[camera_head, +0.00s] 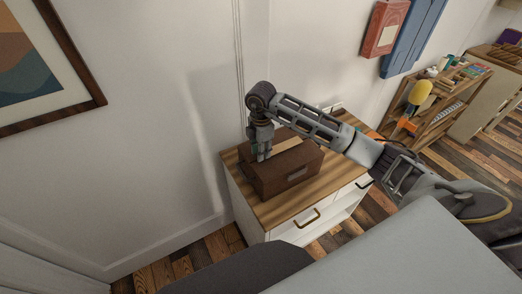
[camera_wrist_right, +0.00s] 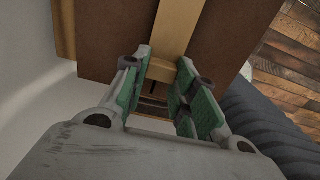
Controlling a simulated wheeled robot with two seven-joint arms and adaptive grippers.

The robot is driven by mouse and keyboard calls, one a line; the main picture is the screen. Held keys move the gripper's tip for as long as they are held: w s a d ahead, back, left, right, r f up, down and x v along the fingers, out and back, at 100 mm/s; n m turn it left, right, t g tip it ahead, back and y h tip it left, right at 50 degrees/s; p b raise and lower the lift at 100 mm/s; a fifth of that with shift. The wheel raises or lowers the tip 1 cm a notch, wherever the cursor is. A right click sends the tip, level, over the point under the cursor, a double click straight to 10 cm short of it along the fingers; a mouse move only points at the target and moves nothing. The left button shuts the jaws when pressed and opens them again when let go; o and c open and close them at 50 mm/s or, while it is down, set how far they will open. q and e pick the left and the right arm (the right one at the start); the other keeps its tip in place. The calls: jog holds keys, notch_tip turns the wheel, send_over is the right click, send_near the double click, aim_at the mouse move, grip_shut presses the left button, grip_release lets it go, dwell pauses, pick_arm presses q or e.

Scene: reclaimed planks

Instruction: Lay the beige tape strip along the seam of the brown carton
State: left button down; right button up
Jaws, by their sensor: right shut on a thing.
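In the right wrist view the carton (camera_wrist_right: 105,40) fills the upper middle. The beige tape strip (camera_wrist_right: 180,28) runs across it, its near end between my fingers. My right gripper (camera_head: 263,157) points down at the carton's left part; in the wrist view its green-padded fingers (camera_wrist_right: 160,92) are shut on the strip. My left gripper is not in view.
The white wall stands close behind the cabinet, with a framed picture (camera_head: 35,60) at left. Red (camera_head: 386,28) and blue (camera_head: 412,38) panels hang on the wall. A wooden shelf (camera_head: 440,105) with small items stands at right.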

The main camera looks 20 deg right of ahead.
jog(key=shift+f, duration=0.55)
jog(key=o, duration=0.8)
jog(key=shift+o, duration=0.2)
jog(key=shift+r, duration=0.1)
notch_tip(320, 180, up, 12)
dwell(0.6)
